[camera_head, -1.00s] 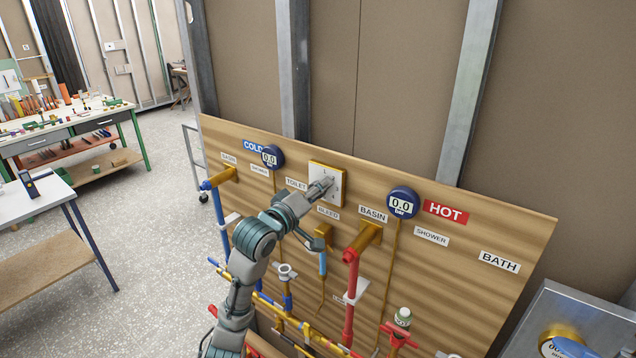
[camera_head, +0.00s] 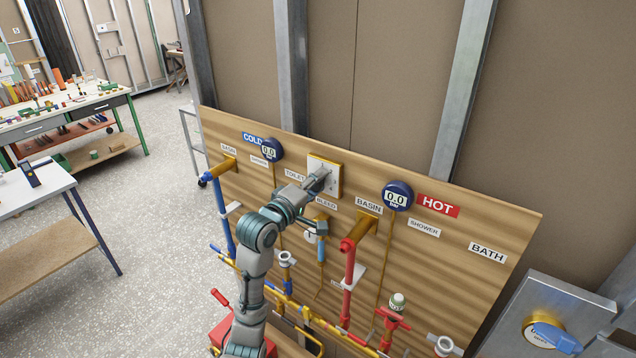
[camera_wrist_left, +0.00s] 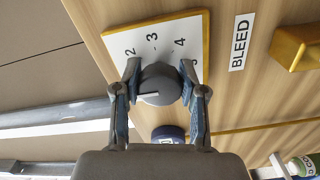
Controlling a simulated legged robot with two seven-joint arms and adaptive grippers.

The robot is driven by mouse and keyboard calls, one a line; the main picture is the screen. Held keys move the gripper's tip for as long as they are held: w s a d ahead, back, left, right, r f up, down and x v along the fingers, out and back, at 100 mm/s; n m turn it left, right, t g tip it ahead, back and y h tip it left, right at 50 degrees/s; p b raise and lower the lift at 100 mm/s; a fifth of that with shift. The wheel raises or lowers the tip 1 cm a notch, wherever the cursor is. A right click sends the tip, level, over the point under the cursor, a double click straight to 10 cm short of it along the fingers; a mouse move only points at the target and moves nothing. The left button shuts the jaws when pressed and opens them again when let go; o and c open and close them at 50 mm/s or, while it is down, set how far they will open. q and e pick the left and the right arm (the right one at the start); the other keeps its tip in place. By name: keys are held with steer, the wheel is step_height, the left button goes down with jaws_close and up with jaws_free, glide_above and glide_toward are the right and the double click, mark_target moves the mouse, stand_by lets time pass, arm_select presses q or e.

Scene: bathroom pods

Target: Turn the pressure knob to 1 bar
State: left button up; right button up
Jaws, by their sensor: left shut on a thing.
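The pressure knob (camera_wrist_left: 160,84) is round and grey with a white pointer line. It sits on a white dial plate (camera_wrist_left: 152,37) with a yellow edge. In the left wrist view the numbers 2, 3 and 4 show on the plate, with 5 partly covered. The pointer line points to the picture's left, towards one finger; any number there is hidden. My left gripper (camera_wrist_left: 160,88) is shut on the knob, one finger on each side. In the head view my left gripper (camera_head: 320,182) reaches the dial plate (camera_head: 334,170) and hides most of the knob. My right gripper is not in view.
A cold gauge (camera_head: 270,149) and a hot gauge (camera_head: 397,196) on the wooden board (camera_head: 470,220) both read 0.0. Red pipe (camera_head: 348,280) and blue pipe (camera_head: 222,215) stand out below. A grey box (camera_head: 570,300) stands at lower right.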

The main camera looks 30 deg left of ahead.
arm_select(q)
steer(key=shift+f, duration=0.1)
steer(key=o, duration=1.1)
steer(key=shift+c, duration=0.2)
steer(key=shift+o, duration=0.5)
steer(key=shift+a, duration=0.2)
steer(key=shift+s+a, duration=0.1)
steer(key=shift+s, duration=0.15)
steer(key=s+a, duration=0.1)
steer(key=s, duration=1)
steer(key=shift+s, duration=0.2)
steer(key=shift+f, duration=0.15)
